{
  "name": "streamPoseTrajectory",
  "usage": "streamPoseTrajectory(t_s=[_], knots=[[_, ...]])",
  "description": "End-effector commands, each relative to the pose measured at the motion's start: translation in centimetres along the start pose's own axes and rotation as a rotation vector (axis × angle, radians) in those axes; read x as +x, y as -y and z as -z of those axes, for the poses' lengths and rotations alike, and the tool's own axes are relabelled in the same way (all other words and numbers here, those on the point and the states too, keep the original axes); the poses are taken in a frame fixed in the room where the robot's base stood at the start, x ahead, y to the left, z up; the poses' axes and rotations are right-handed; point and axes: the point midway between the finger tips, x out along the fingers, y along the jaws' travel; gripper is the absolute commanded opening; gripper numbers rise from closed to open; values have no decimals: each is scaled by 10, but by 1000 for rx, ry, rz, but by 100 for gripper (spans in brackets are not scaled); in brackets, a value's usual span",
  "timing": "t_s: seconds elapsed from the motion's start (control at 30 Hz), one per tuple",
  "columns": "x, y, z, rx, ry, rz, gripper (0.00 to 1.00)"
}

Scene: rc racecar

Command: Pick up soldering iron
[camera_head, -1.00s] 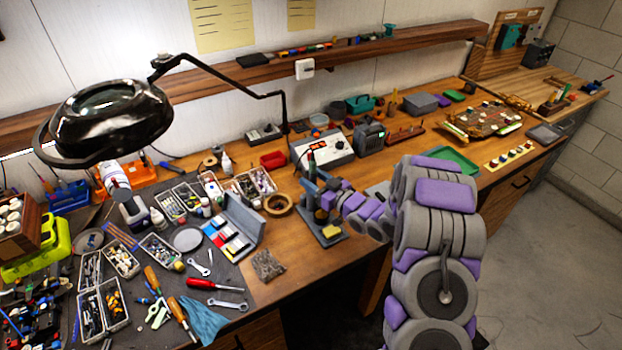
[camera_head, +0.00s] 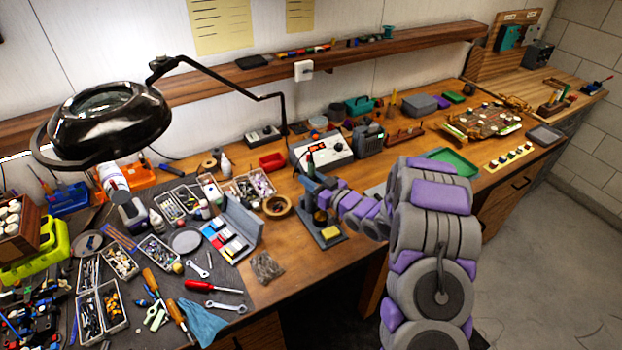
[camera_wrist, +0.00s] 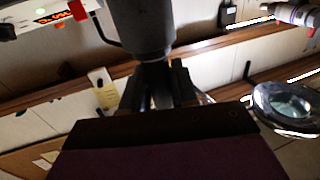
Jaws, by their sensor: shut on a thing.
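The soldering iron is only partly visible. In the wrist view a dark grey rounded body, which looks like the soldering iron's handle (camera_wrist: 142,30), stands between the fingers of my gripper (camera_wrist: 160,85), which is shut on it. In the head view my gripper (camera_head: 318,186) is at the stand (camera_head: 328,232) near the front edge of the bench, and a thin dark upright part shows just above it. The iron's tip is hidden, and I cannot tell whether it is clear of the stand.
The soldering station (camera_head: 322,152) with a lit display stands just behind. A tape roll (camera_head: 277,206) and an open grey case (camera_head: 236,228) lie left of the stand. The magnifier lamp (camera_head: 105,120) overhangs the left side. A green tray (camera_head: 452,160) lies to the right.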

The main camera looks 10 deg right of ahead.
Motion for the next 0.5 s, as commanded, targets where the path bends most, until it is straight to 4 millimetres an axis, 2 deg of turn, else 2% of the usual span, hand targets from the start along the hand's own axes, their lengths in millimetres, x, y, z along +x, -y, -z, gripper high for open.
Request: streamPoseTrajectory(t_s=[0.27, 0.5], knots=[[0, 0, 3, 0, 0, -1, 2], [0, -1, 25, -2, -2, -1, 2]])
